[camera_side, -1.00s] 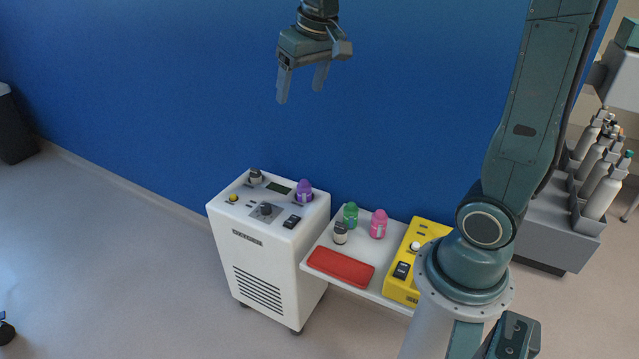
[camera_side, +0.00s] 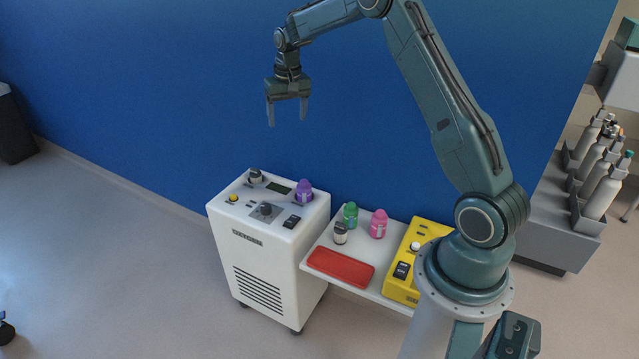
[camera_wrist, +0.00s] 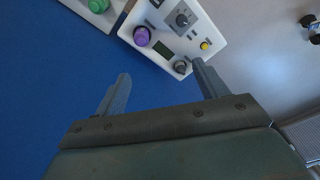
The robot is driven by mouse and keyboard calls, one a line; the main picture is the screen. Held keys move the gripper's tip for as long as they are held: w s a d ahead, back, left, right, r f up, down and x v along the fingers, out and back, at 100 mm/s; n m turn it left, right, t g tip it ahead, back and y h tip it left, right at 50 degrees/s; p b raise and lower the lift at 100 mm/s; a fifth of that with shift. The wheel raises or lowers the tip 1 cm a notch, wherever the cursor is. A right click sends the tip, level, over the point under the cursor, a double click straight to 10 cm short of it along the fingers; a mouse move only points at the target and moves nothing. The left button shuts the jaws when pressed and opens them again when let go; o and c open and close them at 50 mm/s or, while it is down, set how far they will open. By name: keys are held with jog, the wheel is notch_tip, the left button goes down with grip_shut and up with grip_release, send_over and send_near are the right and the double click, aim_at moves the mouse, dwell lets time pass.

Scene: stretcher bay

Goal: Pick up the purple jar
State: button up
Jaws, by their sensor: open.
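The purple jar (camera_side: 304,191) stands upright on top of the white machine (camera_side: 262,260), near its back right corner, beside the small display. In the wrist view the jar (camera_wrist: 142,36) shows from above, beyond my fingertips and a little right of the left finger. My gripper (camera_side: 287,118) is open and empty. It hangs fingers down, well above the machine top and clear of the jar. In the wrist view the two fingers (camera_wrist: 161,72) are spread wide with nothing between them.
A white shelf (camera_side: 318,272) right of the machine holds a green jar (camera_side: 350,215), a pink jar (camera_side: 378,224), a small grey-topped jar (camera_side: 340,233), a red tray (camera_side: 341,267) and a yellow box (camera_side: 403,285). Knobs and switches rise from the machine top. A blue wall stands behind.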

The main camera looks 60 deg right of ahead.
jog(key=m+g, duration=0.1)
jog(key=m, duration=0.1)
send_near(304, 181)
jog(key=shift+y, duration=0.3)
jog(key=shift+d+f, duration=0.2)
jog(key=shift+f, duration=2.35)
jog(key=shift+f, duration=0.1)
jog(key=shift+f, duration=2.45)
jog(key=c, duration=1.4)
jog(key=shift+c, duration=0.2)
jog(key=shift+r, duration=0.15)
notch_tip(304, 181, up, 20)
